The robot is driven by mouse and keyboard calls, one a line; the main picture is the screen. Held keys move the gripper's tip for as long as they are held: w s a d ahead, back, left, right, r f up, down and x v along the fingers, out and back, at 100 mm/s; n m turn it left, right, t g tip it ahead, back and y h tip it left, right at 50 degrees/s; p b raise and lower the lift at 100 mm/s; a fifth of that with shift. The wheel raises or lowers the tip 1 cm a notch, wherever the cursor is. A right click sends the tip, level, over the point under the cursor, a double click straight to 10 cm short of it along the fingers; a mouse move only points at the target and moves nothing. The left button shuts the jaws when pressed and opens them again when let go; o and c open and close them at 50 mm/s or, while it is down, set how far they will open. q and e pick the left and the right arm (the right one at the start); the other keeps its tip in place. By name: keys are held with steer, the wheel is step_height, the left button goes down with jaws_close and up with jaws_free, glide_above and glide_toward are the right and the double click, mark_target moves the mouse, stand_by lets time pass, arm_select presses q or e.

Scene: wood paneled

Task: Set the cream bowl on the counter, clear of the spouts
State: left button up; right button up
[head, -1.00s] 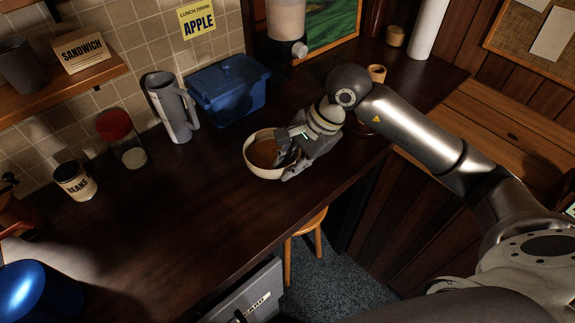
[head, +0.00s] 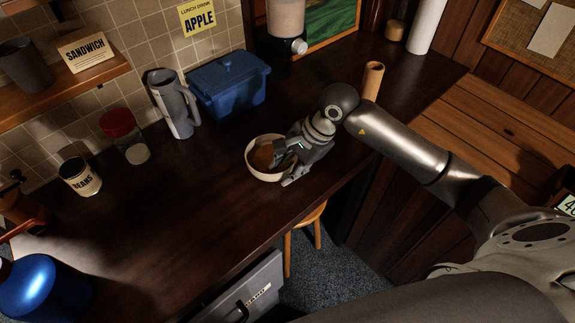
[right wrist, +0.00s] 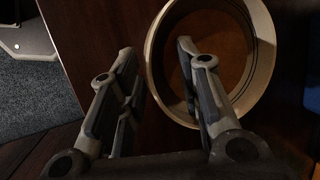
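The cream bowl (head: 252,170), brown inside, sits upright on the dark wooden counter (head: 190,210), near its front edge. My right gripper (head: 284,168) is at the bowl's right side with its fingers spread. In the right wrist view the gripper (right wrist: 157,52) has one finger over the inside of the bowl (right wrist: 265,45) and the other outside it. The near rim lies between the fingers, with a gap to the outer finger. A dispenser with a spout (head: 299,46) stands at the back of the counter, well apart from the bowl. My left gripper is not in view.
A blue lidded box (head: 230,88), a grey pitcher (head: 176,105), a red-lidded jar (head: 125,135) and a beans can (head: 80,177) line the wall side. A tan cylinder (head: 373,78) stands behind my right wrist. The counter left of the bowl is clear.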

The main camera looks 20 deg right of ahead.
steer(key=shift+r, duration=0.1)
steer(key=b+v, duration=0.2)
steer(key=v, duration=1)
steer(key=shift+b, duration=0.35)
